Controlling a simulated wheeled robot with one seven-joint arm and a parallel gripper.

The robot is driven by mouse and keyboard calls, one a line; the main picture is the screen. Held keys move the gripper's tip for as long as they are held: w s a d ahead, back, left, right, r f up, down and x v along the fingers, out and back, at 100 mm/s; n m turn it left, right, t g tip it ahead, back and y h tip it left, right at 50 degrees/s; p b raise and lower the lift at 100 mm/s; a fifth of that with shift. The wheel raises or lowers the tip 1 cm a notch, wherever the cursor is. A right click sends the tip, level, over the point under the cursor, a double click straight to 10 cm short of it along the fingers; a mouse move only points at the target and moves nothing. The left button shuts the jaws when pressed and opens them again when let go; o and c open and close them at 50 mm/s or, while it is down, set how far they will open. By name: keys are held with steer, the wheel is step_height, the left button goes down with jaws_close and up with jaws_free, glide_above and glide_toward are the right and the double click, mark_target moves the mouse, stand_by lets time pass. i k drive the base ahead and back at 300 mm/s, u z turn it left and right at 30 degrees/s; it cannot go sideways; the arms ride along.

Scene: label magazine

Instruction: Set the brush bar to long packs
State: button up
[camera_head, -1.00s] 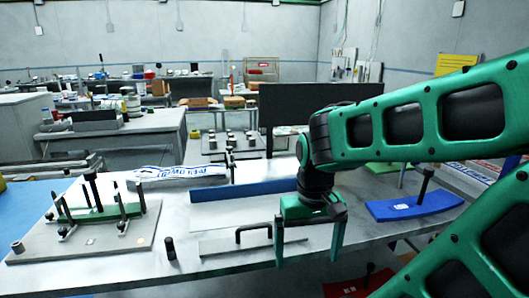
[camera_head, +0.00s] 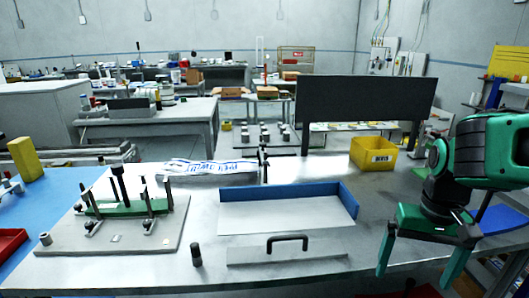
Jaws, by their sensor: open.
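A grey base plate (camera_head: 65,238) lies on the left of the bench. On it a long green bar (camera_head: 128,207), apparently the brush bar, lies crosswise with a tall black upright handle (camera_head: 119,182). Short dark posts and clamps stand around it. Markings for pack length are too small to read. My gripper (camera_head: 421,272) is at the right, pointing down, with its two green fingers wide apart and nothing between them. It is far from the bar, near the bench's front right edge.
A flat panel with a black handle (camera_head: 287,239) lies mid-bench before a blue-walled tray (camera_head: 346,203). A small dark cylinder (camera_head: 196,255) stands between panel and plate. A yellow bin (camera_head: 373,154) and a dark upright board (camera_head: 350,104) are behind.

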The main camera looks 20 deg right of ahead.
mark_target(262, 144)
steer(key=u, duration=1.55)
steer(key=k, duration=0.85)
steer(key=z, duration=1.25)
steer(key=i, duration=1)
